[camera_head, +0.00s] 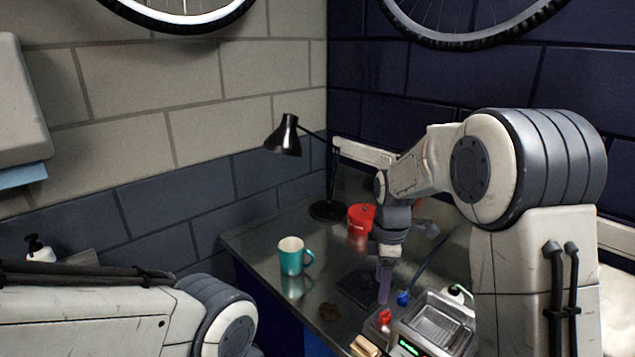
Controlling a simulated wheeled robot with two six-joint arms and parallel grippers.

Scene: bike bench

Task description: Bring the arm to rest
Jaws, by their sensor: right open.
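My right arm reaches over the metal bench (262,240) from the right, bent at its elbow. Its gripper (386,262) points down above the bench, near a dark flat pad (357,287). The gripper is open, but its fingers are small and partly hidden. A slim purple piece (384,286) shows directly below it; I cannot tell whether they touch. My left arm crosses the lower left corner, and its gripper is out of view.
A teal mug (292,256), a red container (360,220) and a black desk lamp (287,137) stand on the bench. A device with a metal basin (437,322) and green display sits at the front right. Bike wheels (470,38) hang above. Bare bench lies around the mug.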

